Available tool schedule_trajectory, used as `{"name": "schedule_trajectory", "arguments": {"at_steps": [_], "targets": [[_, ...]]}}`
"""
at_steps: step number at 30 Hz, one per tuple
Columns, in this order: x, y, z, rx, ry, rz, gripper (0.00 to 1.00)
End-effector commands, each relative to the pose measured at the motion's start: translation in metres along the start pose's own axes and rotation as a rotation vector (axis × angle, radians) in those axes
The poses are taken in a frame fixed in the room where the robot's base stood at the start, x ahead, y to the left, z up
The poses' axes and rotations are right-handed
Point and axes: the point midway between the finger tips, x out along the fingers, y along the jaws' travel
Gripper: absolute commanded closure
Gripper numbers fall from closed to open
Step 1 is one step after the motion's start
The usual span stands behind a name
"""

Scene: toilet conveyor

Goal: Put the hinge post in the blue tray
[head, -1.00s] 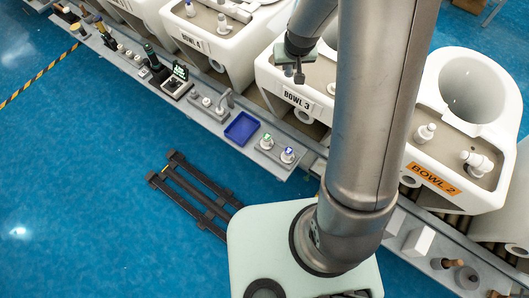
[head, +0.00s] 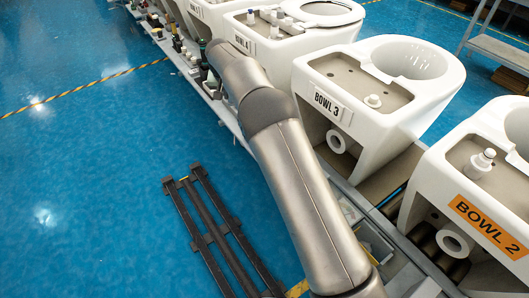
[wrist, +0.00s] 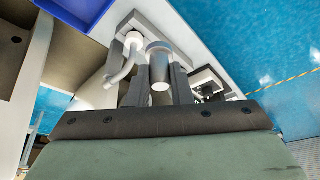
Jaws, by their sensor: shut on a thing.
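My gripper (wrist: 160,72) shows in the wrist view, its two dark fingers closed on a short grey cylindrical piece with a wider collar, which I take as the hinge post (wrist: 159,52). The post is held off any surface as far as I can see. The blue tray (wrist: 82,10) shows in part at the top left of the wrist view, apart from the post and beyond the fingertips. In the head view my arm covers the tray, and the gripper and held post are hidden behind it.
A white curved-spout fixture (wrist: 128,58) stands on a plate close beside the left finger. Bowl 3 (head: 357,118) has one white post (head: 372,101) visible on its deck. A dark rack (head: 214,226) lies on the blue floor, which is otherwise open.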

Motion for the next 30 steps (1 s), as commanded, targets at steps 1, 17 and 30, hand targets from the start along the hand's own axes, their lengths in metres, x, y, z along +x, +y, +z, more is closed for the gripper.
{"name": "schedule_trajectory", "arguments": {"at_steps": [1, 17, 30], "targets": [[0.007, -0.009, 0.003, -0.003, 0.004, 0.001, 1.0], [0.039, 0.078, 0.041, 0.002, 0.003, 0.004, 1.0], [0.08, 0.115, 0.066, 0.001, 0.006, 0.002, 1.0]]}}
